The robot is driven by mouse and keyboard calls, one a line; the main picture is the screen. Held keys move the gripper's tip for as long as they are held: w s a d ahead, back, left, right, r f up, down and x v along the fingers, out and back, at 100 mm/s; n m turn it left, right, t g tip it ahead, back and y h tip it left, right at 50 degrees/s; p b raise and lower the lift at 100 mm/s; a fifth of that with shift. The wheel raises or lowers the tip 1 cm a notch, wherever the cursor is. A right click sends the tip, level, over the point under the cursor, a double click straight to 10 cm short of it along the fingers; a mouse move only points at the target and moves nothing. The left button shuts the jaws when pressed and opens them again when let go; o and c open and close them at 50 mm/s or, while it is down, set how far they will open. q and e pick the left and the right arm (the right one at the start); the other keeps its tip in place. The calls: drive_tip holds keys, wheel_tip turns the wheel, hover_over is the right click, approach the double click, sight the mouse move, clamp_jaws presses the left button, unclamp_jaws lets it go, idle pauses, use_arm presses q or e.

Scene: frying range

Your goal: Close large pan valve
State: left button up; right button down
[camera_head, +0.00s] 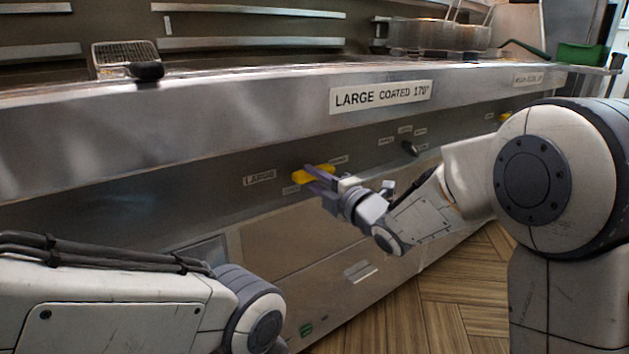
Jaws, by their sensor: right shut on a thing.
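A yellow valve handle (319,173) sits on the front panel of the frying range, just right of a label reading "LARGE". My right gripper (317,182) reaches in from the right and is shut on the yellow handle, with its fingers hiding part of it. The handle lies roughly level along the panel. My left arm comes in at the lower left, but its gripper is out of the picture.
The steel range front (200,140) runs across the view under a ledge with a "LARGE COATED 170°" sign (381,96). A black knob (409,148) is right of the valve. A wire basket (124,56) stands on top at left. Wooden floor (465,290) shows at lower right.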

drive_tip(key=shift+f, duration=0.1)
drive_tip(key=c, duration=0.7)
unclamp_jaws()
drive_tip(key=p+v, duration=0.2)
drive_tip(key=v, duration=0.8)
drive_tip(key=shift+s+d+p, duration=0.1)
drive_tip(key=shift+s+p, duration=0.1)
drive_tip(key=shift+p, duration=0.1)
